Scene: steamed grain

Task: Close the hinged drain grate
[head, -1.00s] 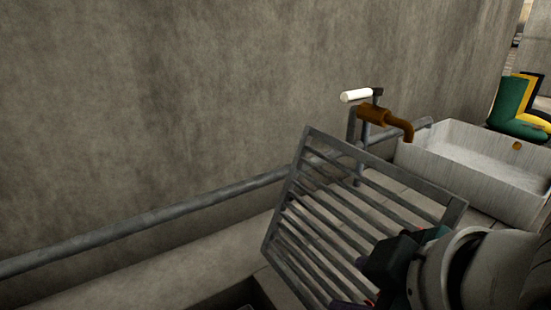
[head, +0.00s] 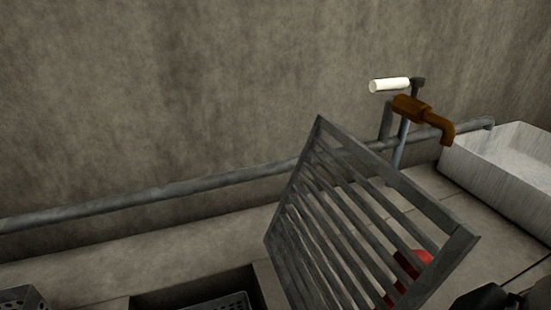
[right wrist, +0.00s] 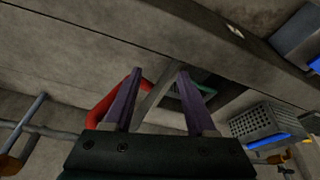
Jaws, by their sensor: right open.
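The hinged drain grate (head: 450,228), a grey barred frame, stands tilted up and open in the head view. Beside its lower left edge is the dark drain opening (head: 143,300), partly cut off by the picture's bottom. My right gripper (right wrist: 160,72) is open, its two purple fingers apart with nothing clearly held between them. A grey bar, perhaps the grate's edge, shows beyond the fingers; contact cannot be told. In the head view only a dark part of my right arm shows at the lower right corner. My left gripper is not in view.
A red curved thing (head: 418,262) shows through the bars and also beside the left finger in the right wrist view (right wrist: 102,108). A rusty tap (head: 412,106), wall pipe (head: 150,197) and pale basin (head: 500,180) stand behind. A perforated grey basket (right wrist: 262,122) is at right.

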